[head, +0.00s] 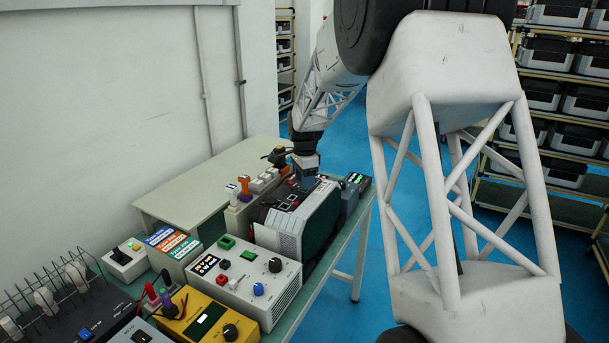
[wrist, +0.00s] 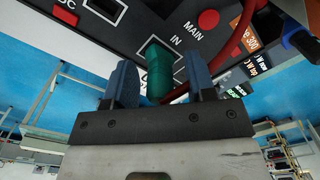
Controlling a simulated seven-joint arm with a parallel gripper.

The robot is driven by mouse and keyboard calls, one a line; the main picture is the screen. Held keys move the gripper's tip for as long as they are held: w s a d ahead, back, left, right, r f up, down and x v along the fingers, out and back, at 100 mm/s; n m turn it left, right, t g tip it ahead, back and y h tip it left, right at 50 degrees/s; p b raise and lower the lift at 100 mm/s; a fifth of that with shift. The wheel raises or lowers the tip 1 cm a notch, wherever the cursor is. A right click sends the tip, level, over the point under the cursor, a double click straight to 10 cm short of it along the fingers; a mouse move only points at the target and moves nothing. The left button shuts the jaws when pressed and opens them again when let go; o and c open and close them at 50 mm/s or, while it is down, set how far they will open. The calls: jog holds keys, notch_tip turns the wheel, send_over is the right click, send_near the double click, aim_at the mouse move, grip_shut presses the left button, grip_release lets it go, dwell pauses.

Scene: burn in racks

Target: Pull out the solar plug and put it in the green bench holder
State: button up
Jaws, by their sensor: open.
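My gripper (head: 305,180) points down over the dark-topped power unit (head: 283,238) in the head view. In the wrist view its two blue fingers (wrist: 160,68) are open, one on each side of a teal-green plug (wrist: 160,72). The plug stands in the unit's dark panel beside the printed "IN" label; I cannot read a solar label on it. A gap shows beside the plug, so the fingers do not grip it. A small green square holder (head: 226,242) shows on the bench in the head view, probably the green bench holder.
A red cable (wrist: 215,84) runs close to the right finger. A red MAIN button (wrist: 208,19) is nearby. A white instrument box (head: 244,285) and a yellow meter (head: 205,318) stand nearer on the crowded bench. The pale tabletop (head: 205,190) behind is mostly clear.

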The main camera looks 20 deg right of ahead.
jog(key=shift+c, duration=0.2)
grip_shut()
dwell(0.4)
